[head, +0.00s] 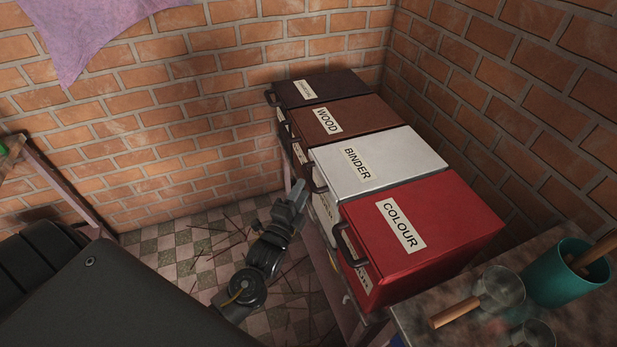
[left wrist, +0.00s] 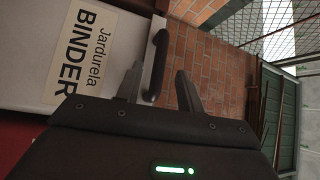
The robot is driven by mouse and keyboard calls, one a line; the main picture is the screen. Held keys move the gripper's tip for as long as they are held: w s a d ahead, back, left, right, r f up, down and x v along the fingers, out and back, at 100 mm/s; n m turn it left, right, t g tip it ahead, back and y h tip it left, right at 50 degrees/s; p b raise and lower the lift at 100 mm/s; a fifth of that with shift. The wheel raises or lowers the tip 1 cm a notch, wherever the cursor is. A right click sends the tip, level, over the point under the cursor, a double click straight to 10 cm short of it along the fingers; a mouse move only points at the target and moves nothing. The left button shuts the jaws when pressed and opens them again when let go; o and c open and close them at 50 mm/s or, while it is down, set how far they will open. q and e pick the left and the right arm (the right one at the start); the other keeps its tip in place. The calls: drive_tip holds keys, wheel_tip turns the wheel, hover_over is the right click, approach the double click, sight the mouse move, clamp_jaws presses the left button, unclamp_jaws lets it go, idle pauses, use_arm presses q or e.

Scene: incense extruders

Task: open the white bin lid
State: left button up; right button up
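The white bin (head: 405,170), labelled BINDER, stands between the brown and red bins in the head view, its lid closed. Its dark handle (head: 319,178) is on the lid's front edge. My left gripper (head: 294,192) is just left of this handle, with a small gap showing. In the left wrist view, my gripper (left wrist: 160,80) is open and empty, and the handle (left wrist: 157,62) appears between its two fingers. A white face of the bin (left wrist: 38,45) with a BINDER label fills the left there. My right gripper is not in view.
The red COLOUR bin (head: 455,215), brown WOOD bin (head: 365,112) and dark bin (head: 340,84) flank it, all closed. A stone worktop (head: 415,318) with a teal cup (head: 560,275) is at lower right. Brick walls stand close behind. Thin sticks lie on the checkered floor (head: 185,255).

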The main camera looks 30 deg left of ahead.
sight(308, 176)
use_arm(q)
drive_tip(key=shift+w+a+r, duration=0.1)
drive_tip(key=shift+w+r, duration=0.1)
drive_tip(key=shift+w, duration=1.15)
drive_tip(key=shift+w+a+r, duration=0.1)
drive_tip(key=shift+w+r, duration=0.05)
drive_tip(key=shift+w, duration=1.15)
clamp_jaws()
